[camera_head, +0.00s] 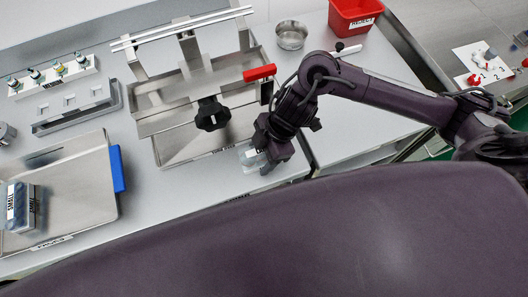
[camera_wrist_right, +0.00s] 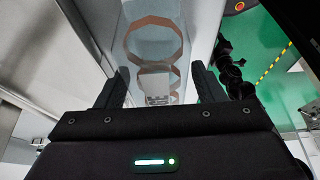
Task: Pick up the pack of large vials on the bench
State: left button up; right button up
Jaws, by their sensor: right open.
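A clear pack of vials (camera_head: 250,156) sits on the bench near its front edge, partly hidden under my right gripper (camera_head: 268,160). Its label is too small to read. In the right wrist view, the clear pack (camera_wrist_right: 155,45) lies ahead of and between the fingers of my right gripper (camera_wrist_right: 155,80), with ring-shaped outlines and a printed label on it. The fingers are apart, one on each side of the pack. I cannot tell whether they touch it. My left gripper is not in view.
A metal rotary washer with a black knob (camera_head: 212,114) and red-tipped handle (camera_head: 260,73) stands behind the pack. A pack labelled SMALL (camera_head: 18,207) sits on the left tray (camera_head: 85,190). A metal bowl (camera_head: 291,35) and red REJECT bin (camera_head: 352,14) stand further back.

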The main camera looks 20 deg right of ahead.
jog(key=shift+f, duration=0.25)
jog(key=shift+c, duration=0.4)
jog(key=c, duration=1)
jog(key=shift+r, duration=0.15)
